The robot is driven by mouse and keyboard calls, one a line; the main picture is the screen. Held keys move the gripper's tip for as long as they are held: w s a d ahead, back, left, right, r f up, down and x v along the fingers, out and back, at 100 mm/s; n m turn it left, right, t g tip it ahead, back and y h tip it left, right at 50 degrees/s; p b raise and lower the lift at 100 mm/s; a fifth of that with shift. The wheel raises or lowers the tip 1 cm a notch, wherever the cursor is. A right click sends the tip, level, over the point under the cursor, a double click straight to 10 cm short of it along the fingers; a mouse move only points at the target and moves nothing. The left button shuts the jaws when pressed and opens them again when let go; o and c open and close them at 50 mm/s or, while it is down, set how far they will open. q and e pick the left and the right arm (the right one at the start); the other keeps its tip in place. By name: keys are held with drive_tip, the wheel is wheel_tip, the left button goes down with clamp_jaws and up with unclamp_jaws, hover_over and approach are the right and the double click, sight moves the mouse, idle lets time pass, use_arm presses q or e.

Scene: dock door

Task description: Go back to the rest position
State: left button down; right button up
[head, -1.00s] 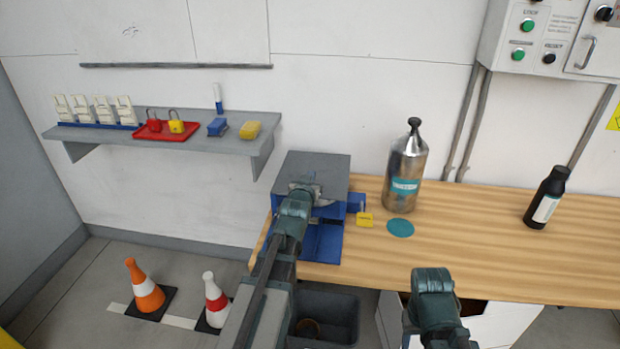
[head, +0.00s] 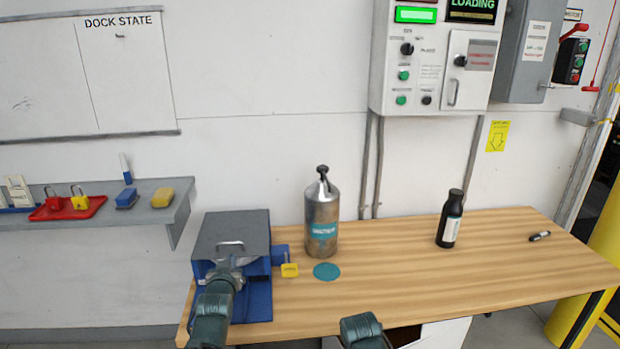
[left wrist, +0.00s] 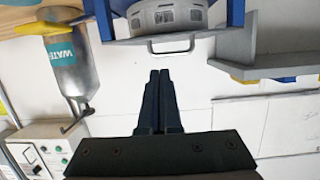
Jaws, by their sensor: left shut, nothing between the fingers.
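My left gripper (head: 228,268) is in front of the blue box with a grey lid (head: 246,226) at the left end of the bench. In the left wrist view its two dark fingers (left wrist: 160,76) are shut together with nothing between them. The fingertips point toward the box's handle (left wrist: 170,46) and look apart from it. Part of my right arm shows at the bottom of the head view; its gripper is not visible.
A shelf (head: 150,212) is left; a yellow post (head: 590,290) is right.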

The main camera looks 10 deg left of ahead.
use_arm(q)
drive_tip(key=s+d+f+m+g+h, duration=0.2)
drive_tip(key=s+d+f+g, duration=0.15)
drive_tip(key=d+f, duration=0.35)
drive_tip(key=s+d+f+m+g+h, duration=0.1)
drive_tip(key=s+d+f+g, duration=0.3)
drive_tip(key=d, duration=0.5)
drive_tip(key=s+d+f+m+g, duration=0.1)
drive_tip(key=s+d+f+g, duration=0.25)
drive_tip(key=s, duration=0.35)
drive_tip(key=s+d+f+m+g, duration=0.2)
drive_tip(key=s+d+g, duration=0.2)
drive_tip(key=s, duration=0.3)
wheel_tip(320, 180, up, 15)
drive_tip(key=s+p, duration=0.1)
drive_tip(key=p, duration=1.3)
drive_tip(key=shift+d+y+p, duration=0.2)
drive_tip(key=shift+y+p, duration=0.2)
drive_tip(key=shift+s, duration=0.1)
